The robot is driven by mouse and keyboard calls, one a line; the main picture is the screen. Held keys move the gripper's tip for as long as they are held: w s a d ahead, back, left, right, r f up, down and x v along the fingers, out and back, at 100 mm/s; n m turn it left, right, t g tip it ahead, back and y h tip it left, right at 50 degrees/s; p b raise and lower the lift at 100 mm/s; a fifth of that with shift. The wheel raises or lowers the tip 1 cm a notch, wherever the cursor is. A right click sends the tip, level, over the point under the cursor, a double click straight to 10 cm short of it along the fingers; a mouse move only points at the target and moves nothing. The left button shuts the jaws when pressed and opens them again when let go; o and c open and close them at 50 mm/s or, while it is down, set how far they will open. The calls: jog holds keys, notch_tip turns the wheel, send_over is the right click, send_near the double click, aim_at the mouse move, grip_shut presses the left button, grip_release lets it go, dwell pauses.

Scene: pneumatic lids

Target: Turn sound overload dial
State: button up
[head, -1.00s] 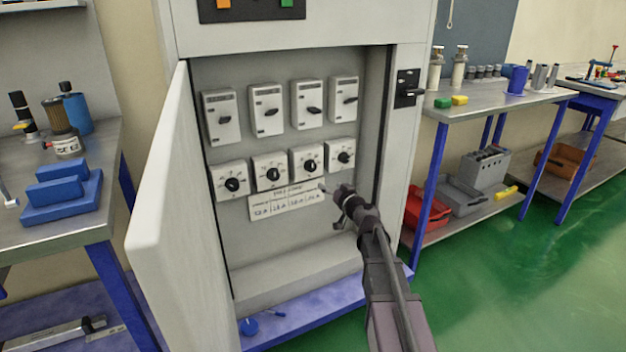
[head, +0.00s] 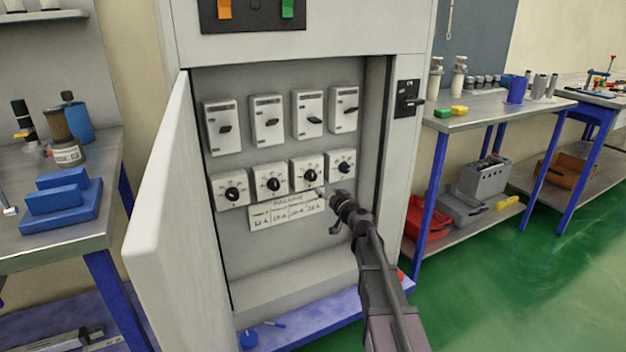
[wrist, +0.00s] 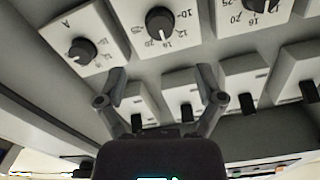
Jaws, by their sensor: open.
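Four black dials on white square plates form the lower row inside the open cabinet: the leftmost dial (head: 232,193), the second dial (head: 273,184), the third dial (head: 311,175) and the rightmost dial (head: 343,167). A paper label (head: 287,210) with handwritten values hangs below them; I cannot read it well enough to tell which dial is the sound one. My gripper (head: 323,191) is in front of the panel, below the third and rightmost dials. In the inverted wrist view its fingers (wrist: 163,84) are spread and empty, apart from the nearest dial (wrist: 160,22).
Four rotary switch boxes, one of them here (head: 268,121), sit above the dials. The open cabinet door (head: 180,205) stands at the left. Workbenches flank the cabinet, with the green floor (head: 470,285) at right.

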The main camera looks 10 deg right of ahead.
aim_at(313, 178)
jog(key=x, duration=1)
jog(key=shift+w, duration=0.3)
jog(key=c, duration=1.1)
